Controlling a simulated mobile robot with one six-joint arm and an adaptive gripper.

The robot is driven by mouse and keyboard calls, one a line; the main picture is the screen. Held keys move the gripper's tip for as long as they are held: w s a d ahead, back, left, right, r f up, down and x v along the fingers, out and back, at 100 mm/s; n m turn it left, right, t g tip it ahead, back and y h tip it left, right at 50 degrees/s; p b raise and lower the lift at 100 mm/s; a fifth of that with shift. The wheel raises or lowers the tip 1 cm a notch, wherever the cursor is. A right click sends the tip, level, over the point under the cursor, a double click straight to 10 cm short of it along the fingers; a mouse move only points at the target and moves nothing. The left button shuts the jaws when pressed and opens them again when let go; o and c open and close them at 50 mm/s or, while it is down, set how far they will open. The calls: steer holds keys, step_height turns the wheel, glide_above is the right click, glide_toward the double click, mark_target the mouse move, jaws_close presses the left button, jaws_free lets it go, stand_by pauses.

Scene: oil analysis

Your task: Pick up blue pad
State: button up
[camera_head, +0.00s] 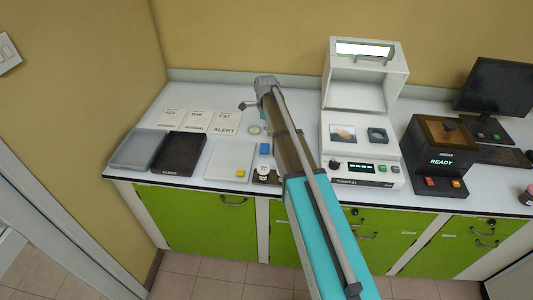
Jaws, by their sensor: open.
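A small blue pad (265,149) lies on the white counter, just left of my arm and right of the pale tray. My gripper (247,105) is at the far end of my arm, small and partly hidden behind the wrist. It is above the back of the counter, behind and left of the blue pad, and apart from it. It is open, and I see nothing held in it.
A pale tray (230,160) with a yellow item, a dark tray (180,153) and a grey tray (137,149) line the front. A white machine (361,150) and a dark READY box (442,157) are on the right.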

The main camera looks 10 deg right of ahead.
mark_target(265, 147)
steer(key=shift+f+b, duration=2.9)
steer(key=shift+f, duration=0.35)
steer(key=shift+f, duration=0.1)
steer(key=f+b, duration=0.5)
steer(key=shift+a, duration=0.3)
steer(key=c, duration=0.9)
steer(key=shift+o, duration=0.2)
steer(key=shift+r, duration=0.15)
